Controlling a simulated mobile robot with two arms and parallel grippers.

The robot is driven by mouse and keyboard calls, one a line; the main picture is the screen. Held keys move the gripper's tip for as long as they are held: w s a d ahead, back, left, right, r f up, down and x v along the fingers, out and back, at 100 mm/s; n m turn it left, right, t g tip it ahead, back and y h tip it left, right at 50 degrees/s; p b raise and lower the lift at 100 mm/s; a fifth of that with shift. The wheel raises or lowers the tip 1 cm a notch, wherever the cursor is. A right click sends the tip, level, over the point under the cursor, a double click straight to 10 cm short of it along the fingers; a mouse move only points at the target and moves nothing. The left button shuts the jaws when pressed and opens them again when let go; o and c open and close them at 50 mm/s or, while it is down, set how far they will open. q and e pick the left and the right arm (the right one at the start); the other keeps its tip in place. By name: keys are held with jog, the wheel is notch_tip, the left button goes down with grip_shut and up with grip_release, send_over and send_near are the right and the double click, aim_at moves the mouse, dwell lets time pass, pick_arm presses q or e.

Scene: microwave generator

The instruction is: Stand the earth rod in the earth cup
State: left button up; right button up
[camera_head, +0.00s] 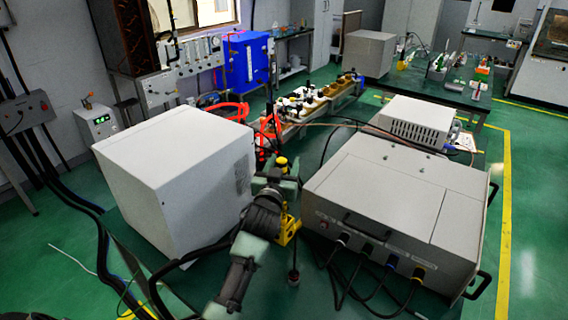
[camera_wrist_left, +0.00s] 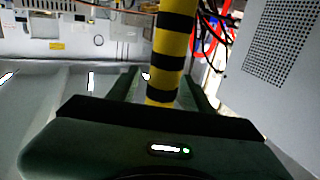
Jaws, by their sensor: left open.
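The earth rod, banded yellow and black, stands nearly upright between the two dark green fingers of my left gripper (camera_wrist_left: 165,90) in the left wrist view (camera_wrist_left: 175,40). The fingers are open around it; I cannot tell whether either touches it. In the head view my left gripper (camera_head: 277,178) is between the two large grey cabinets, with a yellow rod top (camera_head: 282,161) showing at it. A yellow bracket-like part (camera_head: 289,232) shows just below the gripper; I cannot tell whether it belongs to the earth cup. My right gripper is not in view.
A white box-shaped cabinet (camera_head: 175,175) stands close on the left and a wide grey unit (camera_head: 395,200) with front cables close on the right. The gap between them is narrow. Red hoses (camera_head: 268,130) and bench equipment (camera_head: 310,100) lie behind.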

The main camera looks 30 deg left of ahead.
pick_arm(q)
jog(key=shift+s+d+f, duration=0.15)
jog(key=shift+s, duration=0.4)
jog(key=b+v, duration=0.1)
jog(key=v, duration=0.5)
jog(key=shift+s, duration=0.35)
jog(key=shift+d, duration=0.1)
